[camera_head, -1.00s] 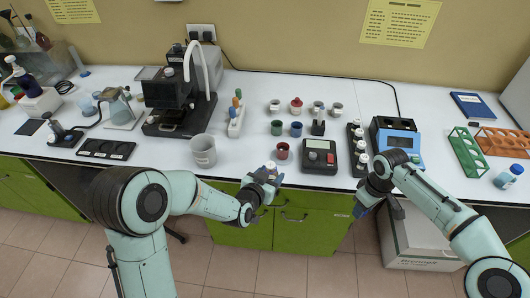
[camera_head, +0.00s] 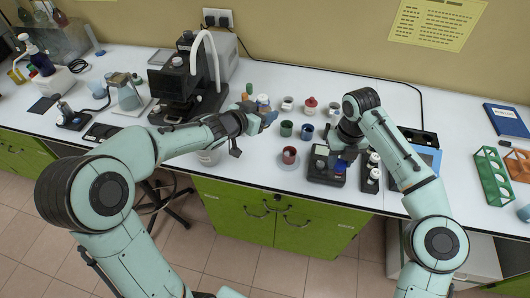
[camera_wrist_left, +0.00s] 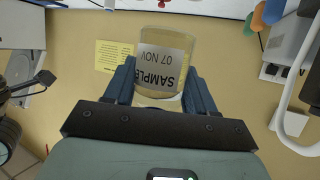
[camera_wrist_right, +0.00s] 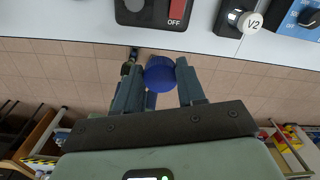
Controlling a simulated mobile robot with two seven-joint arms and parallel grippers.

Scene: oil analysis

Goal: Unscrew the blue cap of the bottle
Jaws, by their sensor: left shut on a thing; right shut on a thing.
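My left gripper (camera_head: 262,120) is shut on a clear sample bottle (camera_wrist_left: 165,60) whose label reads "SAMPLE 07 NOV". The left wrist view shows the bottle between both fingers (camera_wrist_left: 160,92). In the head view the gripper hangs over the bench, left of the coloured cups. My right gripper (camera_head: 345,152) is shut on the blue cap (camera_wrist_right: 160,74), which sits between its fingers (camera_wrist_right: 158,90) in the right wrist view. The cap and the bottle are apart, in different grippers. The arm and gripper hide much of the cap in the head view.
A dark instrument with an OFF switch (camera_head: 322,172) lies under my right gripper. A coffee-machine-like black device (camera_head: 172,88) is behind my left arm. A green rack (camera_head: 492,178) stands at the right.

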